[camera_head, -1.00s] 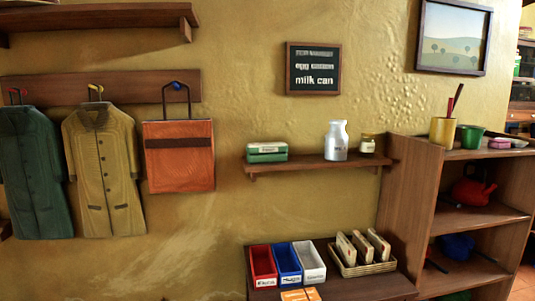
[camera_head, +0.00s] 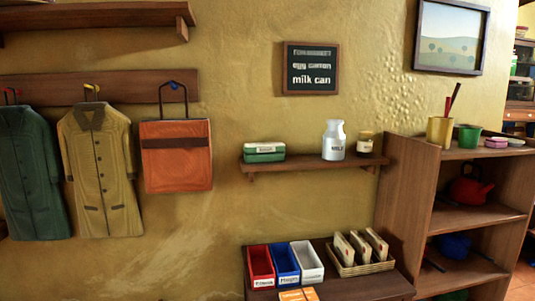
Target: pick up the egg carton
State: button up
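A small green carton-like box with a pale lid and a label (camera_head: 264,153) sits on the left part of the wooden wall shelf; it may be the egg carton, but its label is too small to read. A dark sign (camera_head: 312,69) on the wall above carries the words "egg carton" and "milk can". My gripper is not in view.
A white milk can (camera_head: 334,141) and a small jar (camera_head: 365,143) stand to the right on the same shelf (camera_head: 310,165). Below, a counter (camera_head: 345,289) holds red, blue and white bins (camera_head: 286,263) and a basket (camera_head: 362,268). A wooden cabinet (camera_head: 405,190) stands at right.

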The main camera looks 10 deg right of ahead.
aim_at(255, 153)
jog(key=z, duration=0.5)
jog(key=k, duration=0.9)
jog(key=u, duration=0.95)
jog(key=i, duration=1)
jog(key=u, duration=0.05)
